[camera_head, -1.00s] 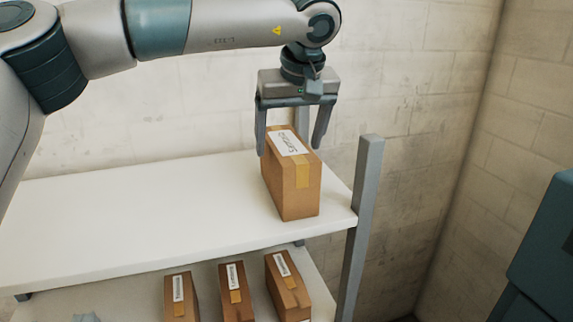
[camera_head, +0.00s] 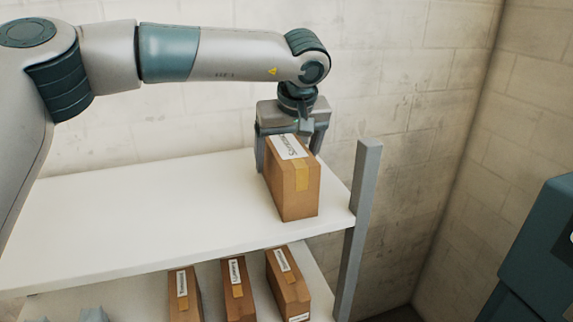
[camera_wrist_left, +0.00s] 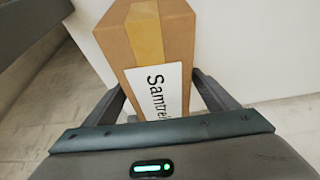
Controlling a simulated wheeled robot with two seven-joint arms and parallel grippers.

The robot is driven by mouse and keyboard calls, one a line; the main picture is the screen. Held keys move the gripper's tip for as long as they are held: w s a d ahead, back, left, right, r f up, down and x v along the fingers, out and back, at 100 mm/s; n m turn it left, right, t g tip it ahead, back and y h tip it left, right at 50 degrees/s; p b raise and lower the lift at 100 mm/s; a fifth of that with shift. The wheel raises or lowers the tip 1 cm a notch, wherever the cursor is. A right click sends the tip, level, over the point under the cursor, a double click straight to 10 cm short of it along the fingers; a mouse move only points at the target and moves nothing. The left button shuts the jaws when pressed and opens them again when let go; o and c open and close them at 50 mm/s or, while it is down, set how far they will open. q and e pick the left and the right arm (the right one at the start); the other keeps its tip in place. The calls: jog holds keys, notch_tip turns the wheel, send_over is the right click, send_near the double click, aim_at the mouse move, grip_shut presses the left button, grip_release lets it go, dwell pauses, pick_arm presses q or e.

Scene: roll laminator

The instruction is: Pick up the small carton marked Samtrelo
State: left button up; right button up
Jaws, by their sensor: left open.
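The small carton (camera_head: 294,189) marked Samtrelo is a brown box with yellow tape and a white label on top. It stands upright on the white upper shelf near its right end. In the left wrist view the fingers of my left gripper (camera_wrist_left: 160,95) flank the carton. My right gripper is not in view.
The white upper shelf (camera_head: 130,205) is bare left of the carton. A grey shelf post (camera_head: 360,220) stands close to its right. Three more labelled cartons (camera_head: 238,290) stand on the shelf below. A dark teal machine (camera_head: 535,250) is at the far right.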

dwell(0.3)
pick_arm(q)
jog(key=c, duration=1.6)
jog(key=shift+r+b, duration=0.5)
jog(key=shift+r, duration=0.3)
notch_tip(320, 180, up, 7)
jog(key=b, duration=0.2)
jog(key=shift+r+b, duration=0.15)
jog(key=shift+b, duration=0.15)
jog(key=shift+r, duration=0.6)
